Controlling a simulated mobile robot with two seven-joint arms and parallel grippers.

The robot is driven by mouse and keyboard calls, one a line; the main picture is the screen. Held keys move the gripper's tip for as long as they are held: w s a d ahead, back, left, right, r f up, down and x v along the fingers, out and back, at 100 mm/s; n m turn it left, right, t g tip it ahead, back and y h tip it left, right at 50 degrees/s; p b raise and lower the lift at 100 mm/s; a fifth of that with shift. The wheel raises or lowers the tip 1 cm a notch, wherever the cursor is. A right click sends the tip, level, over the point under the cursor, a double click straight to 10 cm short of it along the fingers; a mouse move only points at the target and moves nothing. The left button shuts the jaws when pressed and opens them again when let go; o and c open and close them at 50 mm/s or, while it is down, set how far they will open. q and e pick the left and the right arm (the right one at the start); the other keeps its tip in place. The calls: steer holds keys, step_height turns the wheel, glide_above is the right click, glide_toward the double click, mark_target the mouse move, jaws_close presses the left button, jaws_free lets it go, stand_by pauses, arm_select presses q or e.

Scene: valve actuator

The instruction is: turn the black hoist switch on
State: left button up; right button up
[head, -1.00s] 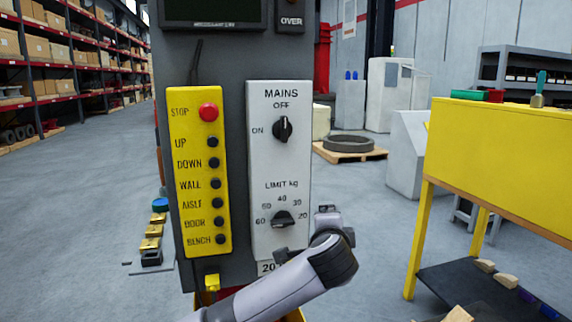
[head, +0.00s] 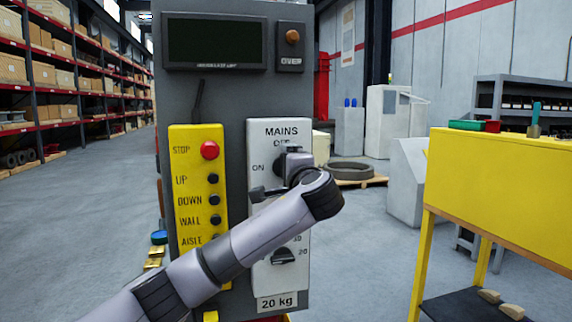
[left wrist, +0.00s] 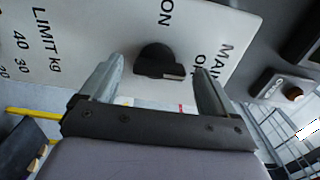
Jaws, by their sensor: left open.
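The black mains switch (left wrist: 160,62) is a round knob on the white panel (head: 258,132), under the MAINS label. In the left wrist view its pale pointer mark faces the OFF side. My left gripper (left wrist: 158,82) is open, one finger on each side of the knob, with visible gaps between fingers and knob. I cannot tell how deep the fingertips reach. In the head view my left gripper (head: 282,175) is in front of the panel and largely hides the switch. My right gripper is not in view.
The black limit knob (head: 284,257) sits lower on the white panel. A yellow button strip (head: 183,165) with a red stop button (head: 209,150) is just left. A display (head: 215,42) and an orange-brown button (head: 292,36) are above. A yellow bench (head: 495,190) stands right.

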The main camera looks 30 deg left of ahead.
arm_select(q)
steer(key=shift+w+a, duration=0.35)
steer(key=shift+a, duration=0.1)
steer(key=c, duration=1.1)
steer(key=shift+o, duration=0.2)
